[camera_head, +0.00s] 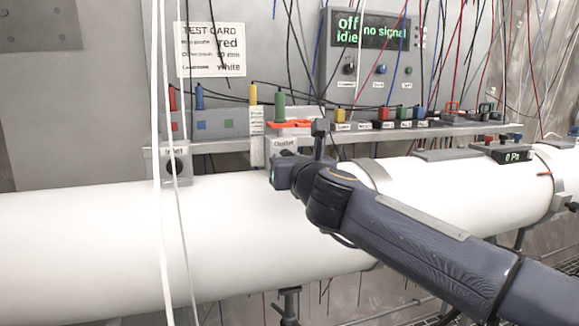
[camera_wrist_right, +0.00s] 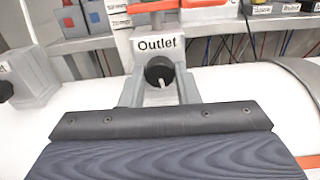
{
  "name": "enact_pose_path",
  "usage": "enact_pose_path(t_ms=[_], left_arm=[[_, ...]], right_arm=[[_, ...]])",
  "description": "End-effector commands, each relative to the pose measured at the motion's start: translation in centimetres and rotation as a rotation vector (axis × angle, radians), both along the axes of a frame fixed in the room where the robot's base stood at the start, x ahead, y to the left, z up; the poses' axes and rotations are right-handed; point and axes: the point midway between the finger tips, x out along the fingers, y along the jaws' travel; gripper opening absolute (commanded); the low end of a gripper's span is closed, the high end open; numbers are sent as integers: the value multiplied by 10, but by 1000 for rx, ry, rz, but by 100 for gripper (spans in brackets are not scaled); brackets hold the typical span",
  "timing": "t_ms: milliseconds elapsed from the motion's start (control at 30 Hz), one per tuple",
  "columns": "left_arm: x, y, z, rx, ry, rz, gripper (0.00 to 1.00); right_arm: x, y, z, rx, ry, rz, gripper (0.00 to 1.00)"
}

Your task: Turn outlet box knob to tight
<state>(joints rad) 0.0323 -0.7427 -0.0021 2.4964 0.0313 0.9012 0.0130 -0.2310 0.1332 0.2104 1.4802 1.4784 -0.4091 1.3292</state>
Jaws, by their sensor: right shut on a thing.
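The outlet box (camera_wrist_right: 160,45) is a light grey block with an "Outlet" label, in the middle of the right wrist view. Its round black knob (camera_wrist_right: 158,70) has a pale pointer that points down and slightly right. My right gripper (camera_wrist_right: 160,92) has its grey fingers on either side of the knob, shut on it. In the head view the box's label (camera_head: 284,142) shows just above my right gripper (camera_head: 285,172), which hides the knob there. Any "tight" mark is not readable. My left gripper is in neither view.
A similar box (camera_head: 177,166) with a knob stands to the left on the white pipe (camera_head: 90,240). An orange handle (camera_head: 297,124) lies just above the outlet box. White cables (camera_head: 160,100) hang in front on the left. A shelf (camera_head: 215,145) with coloured plugs runs behind.

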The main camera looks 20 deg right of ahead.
Motion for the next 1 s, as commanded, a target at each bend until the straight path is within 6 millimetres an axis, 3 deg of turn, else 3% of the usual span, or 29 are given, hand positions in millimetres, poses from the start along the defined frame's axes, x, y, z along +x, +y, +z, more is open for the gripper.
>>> enact_pose_path(t_ms=[333, 900, 933, 1000], left_arm=[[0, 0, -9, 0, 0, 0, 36], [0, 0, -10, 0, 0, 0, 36], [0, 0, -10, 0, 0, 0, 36], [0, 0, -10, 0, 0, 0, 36]], right_arm=[[1, 0, -3, 151, 10, -1, 6], [1, 1, -3, 180, 12, 0, 6], [1, 1, -3, 180, 12, 0, 31], [1, 1, -3, 180, 11, 0, 40]])
